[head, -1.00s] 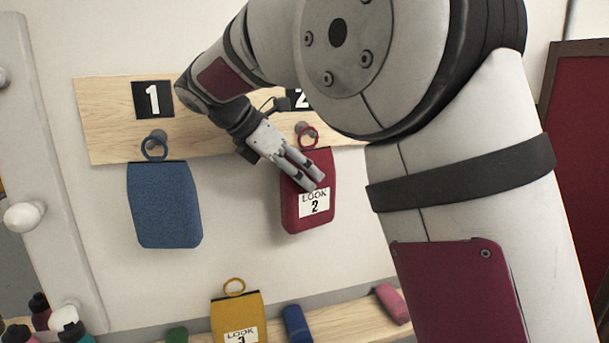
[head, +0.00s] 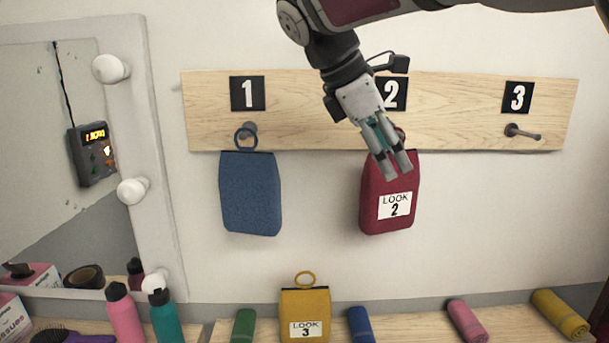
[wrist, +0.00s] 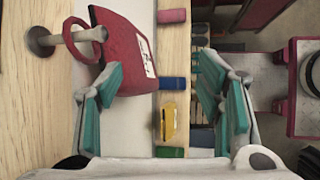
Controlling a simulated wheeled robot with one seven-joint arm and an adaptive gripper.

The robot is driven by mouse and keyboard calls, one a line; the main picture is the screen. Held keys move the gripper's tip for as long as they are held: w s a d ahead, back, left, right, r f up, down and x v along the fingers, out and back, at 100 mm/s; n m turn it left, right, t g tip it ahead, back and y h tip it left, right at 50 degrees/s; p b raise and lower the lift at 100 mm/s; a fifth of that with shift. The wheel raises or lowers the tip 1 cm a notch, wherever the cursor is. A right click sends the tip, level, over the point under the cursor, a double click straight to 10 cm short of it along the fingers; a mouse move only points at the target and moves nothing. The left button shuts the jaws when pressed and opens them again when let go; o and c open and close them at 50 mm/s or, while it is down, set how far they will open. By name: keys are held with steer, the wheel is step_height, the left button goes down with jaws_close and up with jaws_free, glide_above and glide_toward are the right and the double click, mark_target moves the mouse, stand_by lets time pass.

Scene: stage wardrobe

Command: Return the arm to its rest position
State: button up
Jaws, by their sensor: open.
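My gripper (head: 390,158) is raised in front of the peg board (head: 455,110), with its fingertips over the upper part of the red pouch (head: 372,213) in the head view. In the wrist view my gripper (wrist: 165,100) has its fingers spread wide with nothing held between them. The red pouch (wrist: 125,52) hangs by its ring from a peg there, beside the left finger; I cannot tell whether they touch. The pouch is marked LOOK 2 and hangs under number 2. A blue pouch (head: 250,195) hangs on peg 1. Peg 3 (head: 522,132) is bare.
A yellow pouch (head: 305,310) marked LOOK 3 is at the shelf below, among rolled cloths such as the pink one (head: 467,320). Bottles (head: 124,312) stand at the lower left by a mirror (head: 75,190). The wall right of the red pouch is clear.

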steer(key=s+d+f+m+t+y, duration=0.1)
steer(key=s+d+f+m+y, duration=0.1)
steer(key=s+f+m, duration=0.3)
steer(key=s+d+f+m+y, duration=0.1)
steer(key=s+m+y, duration=0.15)
steer(key=s, duration=0.45)
steer(key=s+d+f+m+t+y, duration=0.1)
steer(key=s+d+f+m, duration=0.1)
steer(key=s+f+m, duration=0.3)
steer(key=s+f+m+t+y, duration=0.1)
steer(key=s+f+m, duration=0.2)
steer(key=s+m, duration=0.25)
steer(key=shift+n, duration=0.4)
steer(key=w+f+b, duration=0.4)
steer(key=shift+w+a+f, duration=0.1)
steer(key=shift+a, duration=0.3)
steer(key=shift+s, duration=0.35)
